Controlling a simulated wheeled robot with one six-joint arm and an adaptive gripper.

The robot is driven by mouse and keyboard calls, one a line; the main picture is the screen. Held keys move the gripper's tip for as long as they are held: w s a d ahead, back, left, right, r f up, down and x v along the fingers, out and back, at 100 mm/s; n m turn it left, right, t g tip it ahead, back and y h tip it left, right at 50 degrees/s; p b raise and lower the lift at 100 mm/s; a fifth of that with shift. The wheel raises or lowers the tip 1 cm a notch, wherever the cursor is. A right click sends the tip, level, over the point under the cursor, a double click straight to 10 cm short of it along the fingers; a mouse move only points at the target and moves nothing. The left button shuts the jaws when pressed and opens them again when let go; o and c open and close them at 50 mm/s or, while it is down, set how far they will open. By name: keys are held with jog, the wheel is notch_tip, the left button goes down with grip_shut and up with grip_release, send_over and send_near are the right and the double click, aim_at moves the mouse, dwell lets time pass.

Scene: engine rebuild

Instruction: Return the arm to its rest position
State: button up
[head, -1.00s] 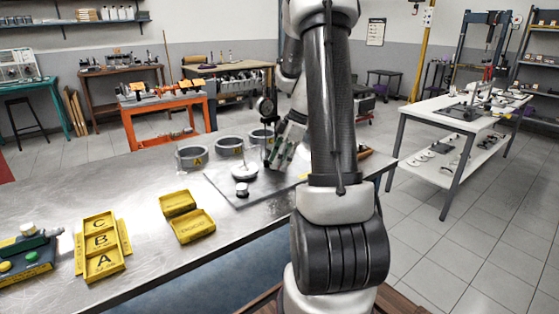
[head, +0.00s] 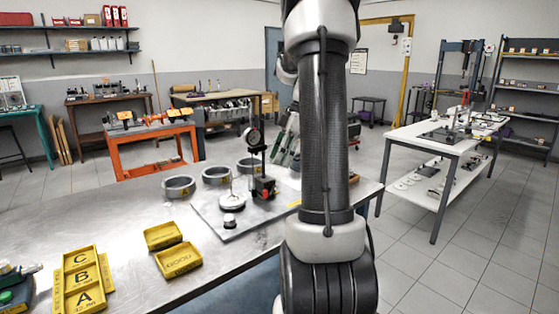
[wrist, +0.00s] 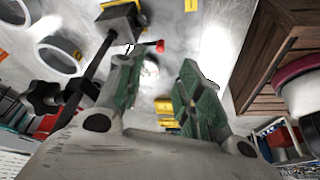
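My gripper (head: 287,142) shows in the head view beside my arm column, above the far part of the steel bench (head: 110,217). The column hides part of it. In the wrist view my gripper (wrist: 160,72) has its two green fingers apart with nothing between them. The dial gauge stand (head: 264,188), with a black base and red knob, stands just left of the gripper on a grey plate (head: 250,222). The stand also shows in the wrist view (wrist: 121,22), close to the left finger. I cannot tell the exact gap.
Grey rings (head: 179,187) stand behind the plate. Two yellow trays (head: 180,260) and a lettered yellow rack (head: 84,285) are on the bench at left. A white table (head: 432,152) stands at right, with open floor between. A wooden cabinet (wrist: 275,60) is at right in the wrist view.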

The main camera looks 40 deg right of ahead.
dwell(0.4)
jog(key=s+a+r+m+t+h, duration=0.1)
jog(key=s+a+r+m+h, duration=0.1)
jog(key=s+a+m, duration=0.4)
jog(key=s+a+r+m+t+h, duration=0.1)
jog(key=s+a+m, duration=0.5)
jog(key=s+a, duration=0.6)
jog(key=shift+s+a+r+h, duration=0.3)
jog(key=shift+a+r+h, duration=0.1)
jog(key=shift+r, duration=0.2)
